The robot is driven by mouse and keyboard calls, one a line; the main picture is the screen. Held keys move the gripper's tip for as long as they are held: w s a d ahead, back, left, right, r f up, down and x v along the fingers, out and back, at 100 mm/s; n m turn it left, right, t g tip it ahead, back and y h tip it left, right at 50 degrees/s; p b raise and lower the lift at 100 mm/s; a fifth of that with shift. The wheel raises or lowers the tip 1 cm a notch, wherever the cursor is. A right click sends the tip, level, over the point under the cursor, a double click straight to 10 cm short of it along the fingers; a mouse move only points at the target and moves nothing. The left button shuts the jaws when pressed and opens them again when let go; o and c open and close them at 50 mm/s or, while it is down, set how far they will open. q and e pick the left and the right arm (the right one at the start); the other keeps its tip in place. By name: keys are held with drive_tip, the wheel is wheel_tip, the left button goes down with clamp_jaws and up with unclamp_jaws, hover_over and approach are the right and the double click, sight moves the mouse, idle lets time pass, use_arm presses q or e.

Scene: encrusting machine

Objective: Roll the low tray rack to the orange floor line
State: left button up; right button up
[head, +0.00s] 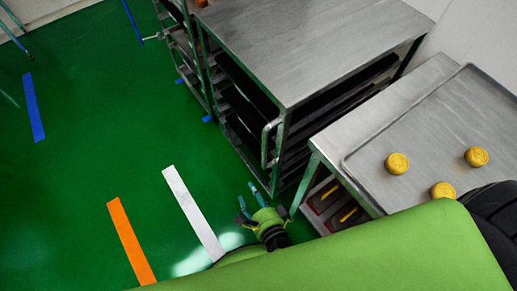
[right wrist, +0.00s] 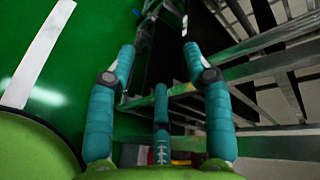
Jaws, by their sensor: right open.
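The low tray rack (head: 300,45) stands right of centre in the head view. It has a flat steel top, dark trays on its shelves and an upright bar handle (head: 270,143) at its near corner. The orange floor line (head: 131,242) lies on the green floor at lower left, clear of the rack. My right gripper (head: 247,196) is open and empty, a little below and left of the handle, apart from it. My left gripper is not in view.
A white floor line (head: 194,213) lies between the rack and the orange line. A steel table (head: 350,165) with a tray and yellow pieces stands right of the rack. Another rack (head: 185,50) adjoins at the back left. The green floor to the left is open.

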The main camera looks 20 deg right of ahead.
sight(263, 147)
drive_tip(key=w+d+r+m+t+h+b, duration=0.1)
drive_tip(key=r+m+h+b, duration=0.1)
drive_tip(key=m, duration=0.4)
drive_tip(key=w+d+r+m+t+h+b, duration=0.1)
drive_tip(key=d+r+m+h+b, duration=0.1)
drive_tip(key=r+m, duration=0.3)
drive_tip(key=w+d+r+m+t+h+b, duration=0.1)
drive_tip(key=r+m+h+b, duration=0.1)
drive_tip(key=m, duration=0.7)
drive_tip(key=shift+w+d+r+t+h, duration=0.15)
drive_tip(key=shift+w+r+h, duration=0.1)
drive_tip(key=shift+r, duration=0.3)
drive_tip(key=shift+w+d+r+t+h, duration=0.15)
drive_tip(key=shift+r+h, duration=0.1)
drive_tip(key=shift+r, duration=0.3)
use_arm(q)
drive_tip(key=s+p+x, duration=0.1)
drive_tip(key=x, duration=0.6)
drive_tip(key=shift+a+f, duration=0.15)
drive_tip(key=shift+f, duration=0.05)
use_arm(e)
drive_tip(key=x, duration=0.6)
drive_tip(key=shift+w+a, duration=0.1)
drive_tip(key=shift+w, duration=0.1)
clamp_jaws()
